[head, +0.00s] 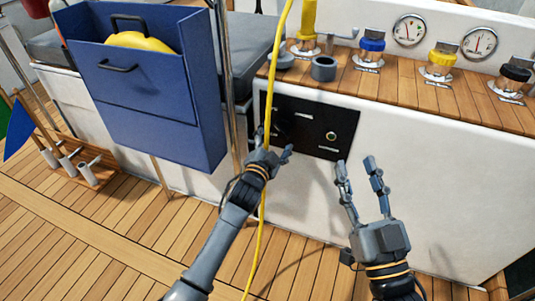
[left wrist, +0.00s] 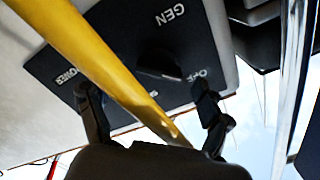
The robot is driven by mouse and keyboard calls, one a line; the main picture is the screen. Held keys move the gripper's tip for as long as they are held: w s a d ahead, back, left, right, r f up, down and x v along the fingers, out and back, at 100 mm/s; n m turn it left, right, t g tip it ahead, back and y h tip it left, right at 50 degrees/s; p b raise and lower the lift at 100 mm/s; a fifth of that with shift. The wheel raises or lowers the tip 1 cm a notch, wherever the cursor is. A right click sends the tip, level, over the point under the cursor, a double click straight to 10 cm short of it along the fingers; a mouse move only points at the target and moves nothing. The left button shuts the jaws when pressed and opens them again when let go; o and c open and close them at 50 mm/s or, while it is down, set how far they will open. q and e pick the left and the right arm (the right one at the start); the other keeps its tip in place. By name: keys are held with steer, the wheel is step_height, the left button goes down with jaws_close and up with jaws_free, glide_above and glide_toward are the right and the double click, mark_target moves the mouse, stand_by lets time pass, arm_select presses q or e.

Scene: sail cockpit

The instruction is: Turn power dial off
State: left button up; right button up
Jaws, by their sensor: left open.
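The black control panel (head: 313,120) is on the white cockpit wall. In the left wrist view the panel (left wrist: 205,45) appears upside down, with the labels GEN, POWER and OFF. A black dial (left wrist: 160,63) sits between GEN and OFF; its exact setting is hard to read. My left gripper (head: 275,148) is open at the panel's lower left, its fingers (left wrist: 150,105) spread below the dial in the wrist view. I cannot tell whether they touch the panel. My right gripper (head: 360,168) is open and empty, below and right of the panel.
A yellow line (head: 273,80) runs down past my left gripper and crosses close before the wrist camera. A blue box (head: 150,110) hangs at left, beside a metal post (head: 228,90). Winches (head: 370,48) and gauges (head: 408,30) are above. White wall right of the panel is clear.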

arm_select(q)
steer(key=v, duration=0.9)
